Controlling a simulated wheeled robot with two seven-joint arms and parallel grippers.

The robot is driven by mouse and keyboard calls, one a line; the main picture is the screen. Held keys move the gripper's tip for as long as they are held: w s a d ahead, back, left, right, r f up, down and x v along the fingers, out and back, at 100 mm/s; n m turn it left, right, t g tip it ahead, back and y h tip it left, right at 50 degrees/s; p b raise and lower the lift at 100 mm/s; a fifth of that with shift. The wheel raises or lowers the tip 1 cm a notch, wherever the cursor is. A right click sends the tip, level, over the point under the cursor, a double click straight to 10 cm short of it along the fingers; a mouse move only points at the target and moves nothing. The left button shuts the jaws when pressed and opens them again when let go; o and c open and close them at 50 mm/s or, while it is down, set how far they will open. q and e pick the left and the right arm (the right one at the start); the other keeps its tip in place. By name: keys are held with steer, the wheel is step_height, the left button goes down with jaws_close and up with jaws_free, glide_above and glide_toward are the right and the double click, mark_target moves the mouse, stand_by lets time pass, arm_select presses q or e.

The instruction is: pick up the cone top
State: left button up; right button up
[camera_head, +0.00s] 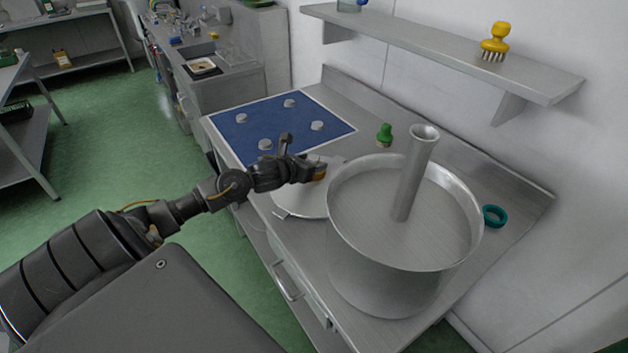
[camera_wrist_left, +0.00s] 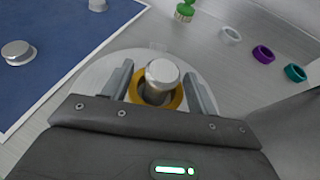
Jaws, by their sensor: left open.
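The cone top (camera_head: 296,201) is a pale metal disc on the steel bench, left of the large steel pot. In the left wrist view the cone top (camera_wrist_left: 93,77) shows a silver knob (camera_wrist_left: 162,73) with a yellow ring around its base. My left gripper (camera_head: 318,170) is over the cone top and hides part of it in the head view. In the left wrist view its fingers (camera_wrist_left: 160,88) are open, one on each side of the knob. I cannot tell whether they touch it. My right gripper is not in view.
The steel pot (camera_head: 378,290) with an upright central tube (camera_head: 413,175) stands close on the right. A blue mat (camera_head: 278,125) with several silver knobs lies behind. A green-handled brush (camera_head: 385,134) and a teal ring (camera_head: 494,216) lie near the wall. A shelf (camera_head: 440,48) overhangs the bench.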

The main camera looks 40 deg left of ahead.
arm_select(q)
steer(key=shift+x, duration=1.5)
steer(key=shift+d, duration=0.1)
steer(key=shift+c, duration=0.4)
steer(key=c, duration=1.2)
steer(key=shift+f, duration=0.15)
steer(key=shift+r, duration=0.25)
